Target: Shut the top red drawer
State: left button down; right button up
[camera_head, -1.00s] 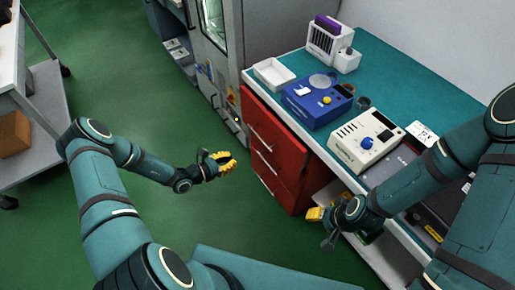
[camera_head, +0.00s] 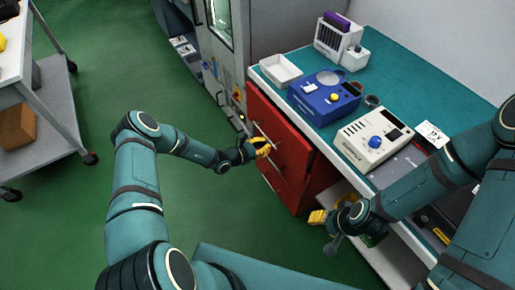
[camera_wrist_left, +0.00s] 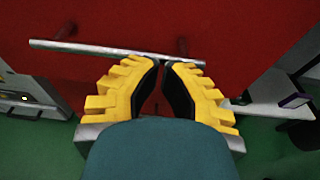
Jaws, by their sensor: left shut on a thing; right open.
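The red drawer unit (camera_head: 300,165) stands under the near end of the teal-topped bench, with metal bar handles on its front. My left gripper (camera_head: 264,147) is at its upper front. In the left wrist view a metal bar handle (camera_wrist_left: 85,47) crosses a red drawer front (camera_wrist_left: 225,25), and my left gripper (camera_wrist_left: 161,62) is shut on the handle. The fingers hide part of the bar. How far the top drawer stands out is hard to tell. My right gripper (camera_head: 318,217) is open and empty, beside the lower right of the red drawers.
On the bench (camera_head: 420,82) are a white tray (camera_head: 281,70), a blue device (camera_head: 320,98), a cream device (camera_head: 370,140) and a purple-topped rack (camera_head: 338,35). A grey cabinet (camera_head: 222,60) adjoins on the left. A cart (camera_head: 55,125) stands far left. Green floor between is clear.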

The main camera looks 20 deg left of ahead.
aim_at(276, 139)
pick_arm(q)
jog(key=shift+w+d, duration=0.15)
jog(key=shift+w, duration=0.05)
jog(key=x, duration=0.3)
jog(key=r+b+x, duration=0.1)
jog(key=shift+w+d+f, duration=0.2)
jog(key=shift+w+d, duration=0.1)
jog(key=shift+d, duration=0.05)
jog(key=shift+r, duration=0.15)
pick_arm(e)
jog(key=shift+s+a+f, duration=0.1)
jog(key=shift+s+f, duration=0.15)
jog(key=shift+f, duration=0.25)
